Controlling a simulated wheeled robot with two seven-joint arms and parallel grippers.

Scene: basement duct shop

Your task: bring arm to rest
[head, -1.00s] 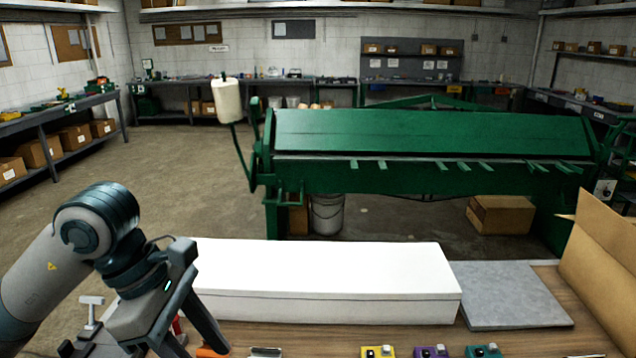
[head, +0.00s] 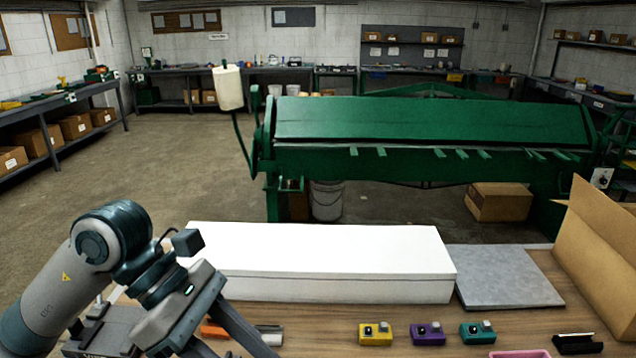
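My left arm comes in from the left in the head view. Its gripper (head: 232,340) points down and toward the front of the wooden bench (head: 330,325). Its two fingers are spread apart, and no object shows between them. The fingertips run close to the bottom edge of the picture. An orange-handled tool (head: 213,331) and a small grey piece (head: 270,334) lie on the bench, partly behind the fingers. My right arm and gripper are out of view.
A long white box (head: 330,262) lies across the bench behind the gripper. Yellow (head: 376,334), purple (head: 428,334) and teal (head: 477,333) switch boxes stand to the right. A grey slab (head: 508,278) and a cardboard box (head: 598,255) stand farther right. A green folding machine (head: 430,125) stands behind.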

